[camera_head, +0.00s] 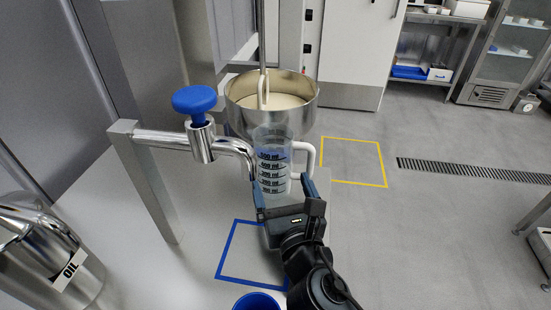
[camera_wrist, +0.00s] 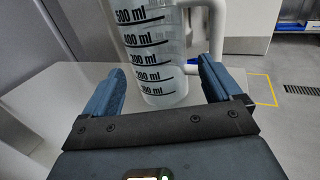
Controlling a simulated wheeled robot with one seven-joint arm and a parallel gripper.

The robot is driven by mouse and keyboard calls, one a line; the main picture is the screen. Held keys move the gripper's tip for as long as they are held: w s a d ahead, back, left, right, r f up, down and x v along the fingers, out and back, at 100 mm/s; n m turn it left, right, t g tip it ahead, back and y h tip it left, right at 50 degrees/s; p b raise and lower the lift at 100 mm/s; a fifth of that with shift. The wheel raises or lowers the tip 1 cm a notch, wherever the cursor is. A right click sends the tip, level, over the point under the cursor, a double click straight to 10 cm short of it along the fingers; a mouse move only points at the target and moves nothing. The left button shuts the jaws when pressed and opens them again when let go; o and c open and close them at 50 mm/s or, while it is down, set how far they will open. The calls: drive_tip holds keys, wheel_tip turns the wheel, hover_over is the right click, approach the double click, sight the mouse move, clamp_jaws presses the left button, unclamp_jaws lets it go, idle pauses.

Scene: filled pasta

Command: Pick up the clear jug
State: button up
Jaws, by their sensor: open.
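The clear jug (camera_head: 272,158) stands upright on the white counter, below the spout of a metal tap. Its dark millilitre marks face my gripper, and its white handle (camera_head: 307,160) is on the right side. In the wrist view the jug (camera_wrist: 158,75) fills the upper middle, its rim out of the picture. My gripper (camera_head: 283,190) is open in front of the jug. In the wrist view one finger lies to the left of the jug and one to the right, with gaps on both sides. The handle passes near the right fingertip; I cannot tell whether they touch.
The tap with its blue knob (camera_head: 195,99) reaches over from the left. A steel mixing bowl (camera_head: 245,118) is behind the jug. A metal oil can (camera_head: 40,262) stands at the front left, and a blue cup (camera_head: 257,303) sits at the front edge. A blue outlined square (camera_head: 228,250) marks the counter.

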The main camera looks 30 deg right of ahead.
sight(277, 175)
drive_tip(key=shift+p+x, duration=0.55)
drive_tip(key=shift+x, duration=2.6)
drive_tip(key=shift+a+r, duration=0.1)
drive_tip(key=shift+r, duration=0.05)
drive_tip(key=c, duration=0.7)
drive_tip(key=shift+c, duration=0.5)
drive_tip(key=shift+r, duration=0.15)
